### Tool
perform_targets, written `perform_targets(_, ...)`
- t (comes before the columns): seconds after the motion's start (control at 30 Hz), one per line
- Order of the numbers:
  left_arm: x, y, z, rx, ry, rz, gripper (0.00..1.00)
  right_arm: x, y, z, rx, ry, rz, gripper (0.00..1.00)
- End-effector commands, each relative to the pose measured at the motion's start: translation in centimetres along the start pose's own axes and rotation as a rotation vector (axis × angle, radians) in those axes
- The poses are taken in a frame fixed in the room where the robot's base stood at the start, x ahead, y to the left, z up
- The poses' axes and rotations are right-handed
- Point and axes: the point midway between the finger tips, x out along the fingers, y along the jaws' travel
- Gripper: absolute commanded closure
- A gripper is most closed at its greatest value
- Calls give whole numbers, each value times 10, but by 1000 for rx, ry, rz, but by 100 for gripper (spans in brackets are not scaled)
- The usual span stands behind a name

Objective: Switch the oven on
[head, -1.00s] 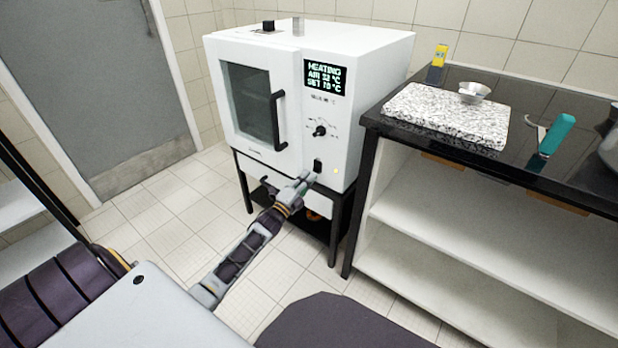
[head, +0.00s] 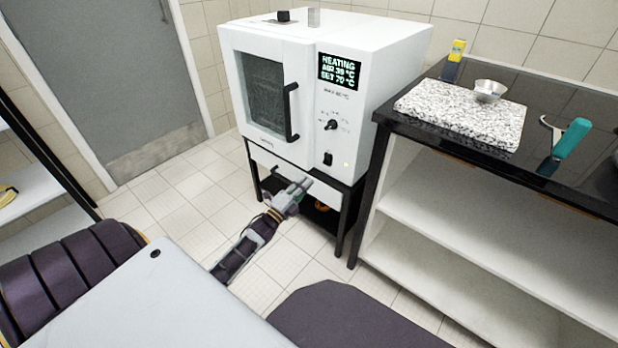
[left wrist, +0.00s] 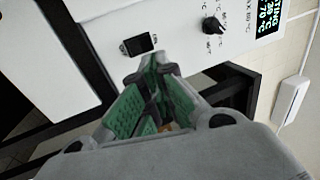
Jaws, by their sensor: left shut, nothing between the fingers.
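The white oven (head: 400,60) stands on a black frame, its door shut. Its display (head: 340,72) is lit and reads HEATING, with an air figure in the thirties and SET 70 °C. In the left wrist view the switch (left wrist: 138,45) lies just beyond the closed fingertips (left wrist: 153,64). My right gripper is not in view.
A black knob (head: 331,125) sits above the switch. A dark bench (head: 420,127) stands close on the right with a speckled slab (head: 460,117), a metal bowl (head: 489,90) and a teal-handled tool (head: 571,138). The tiled floor left of the oven is clear.

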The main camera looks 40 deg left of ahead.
Motion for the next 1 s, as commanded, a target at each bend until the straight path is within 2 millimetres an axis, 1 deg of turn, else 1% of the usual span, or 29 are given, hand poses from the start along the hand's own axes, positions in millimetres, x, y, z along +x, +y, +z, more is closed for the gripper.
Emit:
perform_targets(0.1, -8, -2, 0, 0, 0, 1, 100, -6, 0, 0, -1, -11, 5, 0)
perform_targets(0.3, -14, -3, 0, 0, 0, 0, 100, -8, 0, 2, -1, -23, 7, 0)
perform_targets(1.0, -14, -3, 0, -16, 0, 0, 100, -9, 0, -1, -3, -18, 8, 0)
